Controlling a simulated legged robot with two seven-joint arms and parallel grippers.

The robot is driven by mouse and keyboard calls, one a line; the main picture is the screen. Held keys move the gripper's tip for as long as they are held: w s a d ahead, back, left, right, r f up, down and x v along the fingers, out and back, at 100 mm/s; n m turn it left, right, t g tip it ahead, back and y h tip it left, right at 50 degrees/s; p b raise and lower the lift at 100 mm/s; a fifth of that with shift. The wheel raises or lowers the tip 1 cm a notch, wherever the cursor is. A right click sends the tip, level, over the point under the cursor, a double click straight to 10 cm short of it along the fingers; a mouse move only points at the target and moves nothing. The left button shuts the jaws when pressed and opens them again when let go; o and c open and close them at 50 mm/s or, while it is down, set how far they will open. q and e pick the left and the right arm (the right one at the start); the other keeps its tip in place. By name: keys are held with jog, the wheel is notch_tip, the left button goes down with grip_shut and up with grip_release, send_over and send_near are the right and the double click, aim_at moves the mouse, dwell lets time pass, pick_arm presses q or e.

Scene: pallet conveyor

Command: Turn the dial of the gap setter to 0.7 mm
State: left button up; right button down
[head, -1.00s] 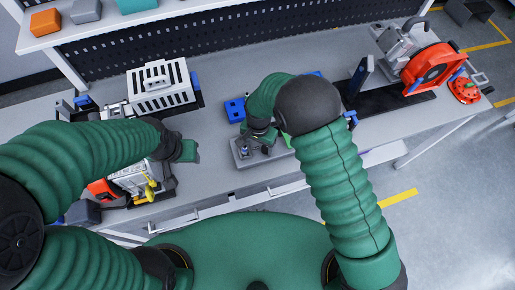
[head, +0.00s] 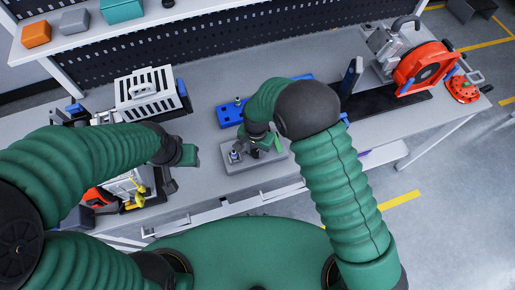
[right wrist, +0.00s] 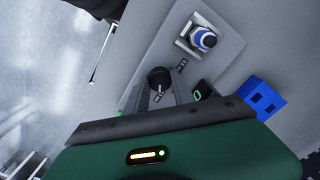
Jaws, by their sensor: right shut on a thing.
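The gap setter is a flat grey plate (head: 232,167) on the bench, in front of my body in the head view. It also fills the upper middle of the right wrist view (right wrist: 222,62). Its black round dial (right wrist: 159,77) sits between the fingers of my right gripper (right wrist: 156,92), which is shut on it. A small display with a green mark (right wrist: 198,94) is beside the dial; I cannot read its value. A blue-and-white plug (right wrist: 203,39) stands in a holder on the plate. In the head view my right gripper (head: 262,150) partly hides the plate. My left gripper (head: 188,154) hangs left of the plate; its jaws are unclear.
A blue block (head: 229,116) lies behind the plate. A white slotted box (head: 150,93) is at left, and a red round machine (head: 424,68) at right. Bare bench lies between the white box and the plate.

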jog(key=shift+w+d, duration=0.1)
jog(key=shift+d, duration=0.15)
jog(key=shift+a, duration=0.35)
jog(key=shift+a+r+n, duration=0.1)
jog(key=shift+a+n, duration=0.05)
jog(key=shift+n, duration=0.15)
jog(key=shift+w+d+n, duration=0.1)
jog(key=shift+d+n, duration=0.2)
jog(key=shift+n, duration=0.6)
jog(key=n, duration=0.3)
jog(key=shift+a+n+b, duration=0.2)
jog(key=shift+n+b, duration=0.1)
jog(key=shift+b, duration=0.05)
jog(key=n, duration=0.2)
jog(key=shift+d+n, duration=0.1)
jog(key=shift+n, duration=0.2)
pick_arm(q)
jog(key=shift+s+a+f, duration=0.1)
jog(key=shift+a+f, duration=0.2)
jog(key=shift+f, duration=0.2)
pick_arm(e)
jog(key=shift+r+n, duration=0.1)
jog(key=shift+n, duration=1.4)
jog(key=shift+w, duration=0.1)
